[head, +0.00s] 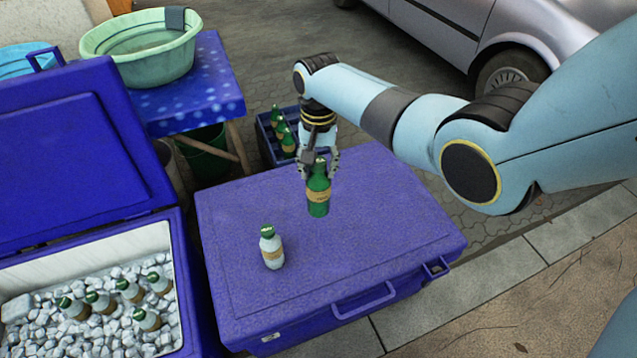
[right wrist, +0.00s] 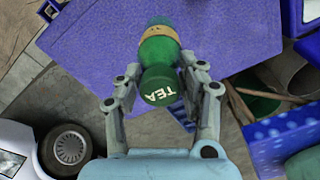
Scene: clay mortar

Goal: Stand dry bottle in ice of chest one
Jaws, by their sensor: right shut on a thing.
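My right gripper (head: 319,168) is shut on a green bottle (head: 318,197) with a tan label, gripping near its top. The bottle is upright at the closed chest's lid; whether its base touches the lid is hard to tell. In the right wrist view the bottle's green cap (right wrist: 160,88) reads TEA, between the fingers (right wrist: 163,95). A pale, frosted-looking bottle (head: 271,248) with a green cap stands on the same lid. My left gripper is out of view.
The closed purple chest (head: 390,220) has a mostly bare lid. A dark blue crate (head: 266,143) with several green bottles stands behind it. A green basin (head: 150,62) with a grey cloth (head: 176,18) sits on a blue table (head: 215,85). A silver car (head: 490,35) stands behind.

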